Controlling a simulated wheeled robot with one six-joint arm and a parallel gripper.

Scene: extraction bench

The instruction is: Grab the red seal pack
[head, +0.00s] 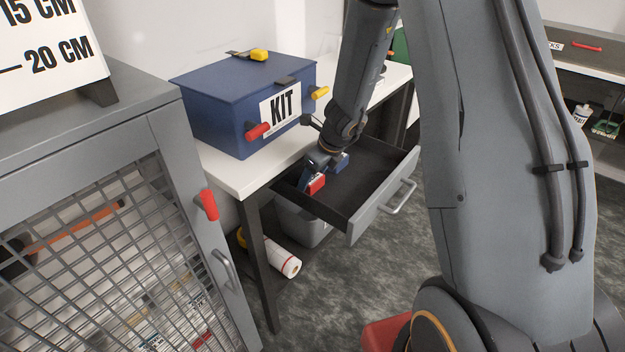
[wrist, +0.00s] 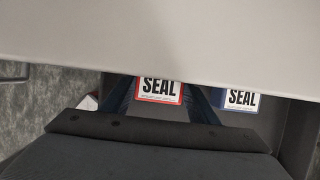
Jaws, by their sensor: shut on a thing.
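The red seal pack (head: 316,184) is in the open drawer (head: 352,225) under the white bench, near the drawer's left end. In the wrist view its white label reading SEAL (wrist: 159,91) shows between my gripper's fingers. My gripper (head: 309,182) reaches down into the drawer and is shut on the red seal pack. A blue seal pack (head: 339,162) lies in the drawer beside it; it also shows to the right in the wrist view (wrist: 241,99). The far part of both packs is hidden by the bench edge in the wrist view.
The white bench top (head: 228,172) overhangs the drawer's back and carries a blue KIT box (head: 236,108). A mesh cabinet (head: 130,200) stands at left. A grey bin (head: 302,228) and a white roll (head: 281,261) are below the drawer.

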